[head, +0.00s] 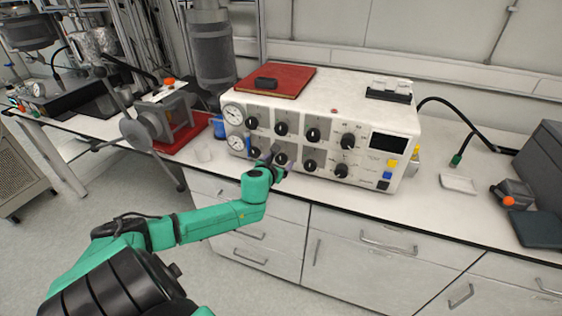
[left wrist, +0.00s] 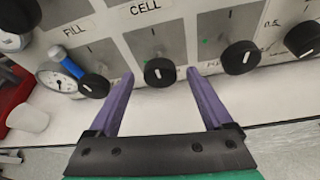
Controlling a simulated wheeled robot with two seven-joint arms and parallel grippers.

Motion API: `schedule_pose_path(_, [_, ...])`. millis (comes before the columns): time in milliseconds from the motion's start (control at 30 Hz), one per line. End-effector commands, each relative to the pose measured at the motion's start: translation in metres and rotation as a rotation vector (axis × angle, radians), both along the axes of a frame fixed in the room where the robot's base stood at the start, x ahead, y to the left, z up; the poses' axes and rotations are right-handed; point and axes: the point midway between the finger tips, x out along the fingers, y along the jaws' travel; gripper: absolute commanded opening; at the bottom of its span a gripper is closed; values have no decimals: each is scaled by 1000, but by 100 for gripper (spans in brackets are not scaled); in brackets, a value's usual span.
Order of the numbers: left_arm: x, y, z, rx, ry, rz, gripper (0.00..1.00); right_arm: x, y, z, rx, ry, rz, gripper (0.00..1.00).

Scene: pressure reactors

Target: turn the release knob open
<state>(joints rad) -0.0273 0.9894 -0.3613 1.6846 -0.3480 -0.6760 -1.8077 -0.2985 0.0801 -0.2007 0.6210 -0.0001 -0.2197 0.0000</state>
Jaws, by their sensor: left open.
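The white control box (head: 372,111) on the bench carries two rows of black knobs. No label reading "release" is legible, so I cannot tell by name which knob it is. My left gripper (head: 272,152) is at the lower row, over the front of the second knob from the left. In the left wrist view the open gripper (left wrist: 160,75) has one purple finger on each side of this black knob (left wrist: 159,71), which lies below the "CELL" label. Its white pointer line stands about upright. I cannot tell whether the fingers touch it. My right gripper is not in view.
Neighbouring lower knobs sit to the left (left wrist: 93,86) and right (left wrist: 241,57). Two dial gauges (head: 233,114) are at the box's left end. A small white cup (head: 203,152) stands left of the box. Bench right of the box is partly clear.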

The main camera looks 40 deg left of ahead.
Motion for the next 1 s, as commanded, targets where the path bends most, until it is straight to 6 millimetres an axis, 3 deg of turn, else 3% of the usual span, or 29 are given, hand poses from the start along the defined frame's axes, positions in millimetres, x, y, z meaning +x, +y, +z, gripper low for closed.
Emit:
schedule_pose_path(167, [19, 8, -8, -1, -1, 3, 84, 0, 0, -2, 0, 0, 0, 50])
schedule_pose_path(433, [21, 9, -10, 0, 1, 0, 84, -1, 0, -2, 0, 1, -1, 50])
schedule_pose_path(600, [21, 9, -9, -1, 1, 1, 19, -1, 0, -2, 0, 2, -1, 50])
schedule_pose_path(667, [21, 9, -9, -1, 1, 1, 0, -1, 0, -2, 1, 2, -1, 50])
schedule_pose_path(1000, [20, 10, -9, -40, -12, 2, 0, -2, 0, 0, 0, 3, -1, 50])
